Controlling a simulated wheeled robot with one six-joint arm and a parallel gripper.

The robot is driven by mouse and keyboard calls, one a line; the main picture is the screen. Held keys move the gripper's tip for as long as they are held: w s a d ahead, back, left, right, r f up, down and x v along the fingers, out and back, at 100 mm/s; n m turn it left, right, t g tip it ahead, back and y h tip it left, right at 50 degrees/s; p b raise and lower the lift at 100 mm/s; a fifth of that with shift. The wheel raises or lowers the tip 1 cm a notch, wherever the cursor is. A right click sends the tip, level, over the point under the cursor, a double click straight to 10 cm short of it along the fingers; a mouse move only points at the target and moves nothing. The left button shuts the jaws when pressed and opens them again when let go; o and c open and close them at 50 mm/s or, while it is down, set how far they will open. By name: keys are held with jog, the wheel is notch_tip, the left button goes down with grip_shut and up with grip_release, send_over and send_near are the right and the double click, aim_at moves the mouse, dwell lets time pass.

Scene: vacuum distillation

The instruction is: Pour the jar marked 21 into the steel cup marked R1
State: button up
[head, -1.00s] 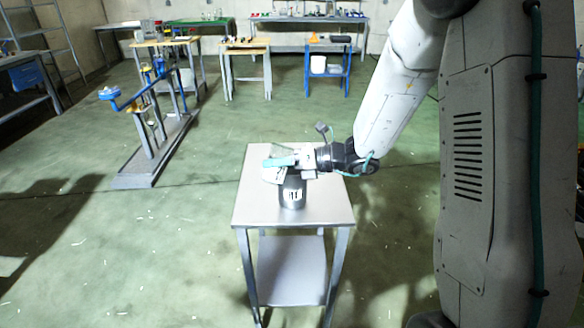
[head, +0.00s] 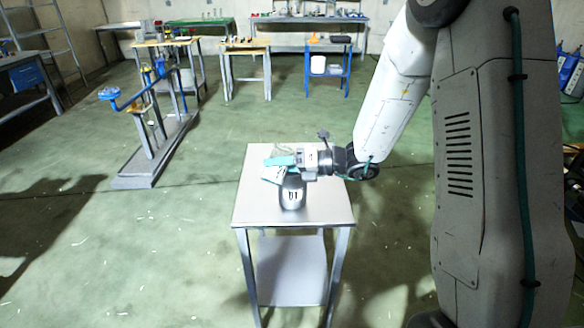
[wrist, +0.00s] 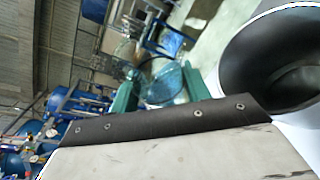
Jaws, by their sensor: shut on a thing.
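The dark steel cup (head: 293,195) stands upright on the small steel table; its mark is small and looks like R1. In the wrist view the cup's dark round mouth (wrist: 275,62) fills the upper right. My gripper (head: 278,168), with teal fingers, is just above and behind the cup's rim. It is shut on a clear glass jar, seen between the teal fingers in the wrist view (wrist: 165,84). The jar looks tilted. In the head view the jar is mostly hidden by the gripper and hard to make out. Its mark and contents cannot be read, and no stream shows.
The small steel table (head: 325,208) has a bare top around the cup and a lower shelf. A stand with a blue arm (head: 150,110) is on the floor at left. Benches and a blue cart (head: 328,68) stand at the back. The floor between is clear.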

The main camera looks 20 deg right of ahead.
aim_at(293, 153)
jog(key=shift+r+m+y, duration=0.45)
jog(key=shift+r+m, duration=0.1)
jog(key=shift+m, duration=0.4)
jog(key=shift+r+m+y, duration=0.45)
jog(key=shift+r+m, duration=0.05)
jog(key=shift+m, duration=0.45)
dwell(1.5)
jog(key=shift+w+d+r+m+t, duration=0.3)
jog(key=shift+w+d+r+m, duration=0.2)
jog(key=shift+m, duration=0.4)
dwell(1.2)
jog(key=shift+d+r+m+y, duration=0.15)
jog(key=shift+r+m+y, duration=0.15)
jog(key=shift+m+y, duration=0.35)
dwell(1.1)
jog(key=shift+w+f+m, duration=0.1)
jog(key=shift+f+m, duration=0.05)
jog(key=shift+m, duration=0.3)
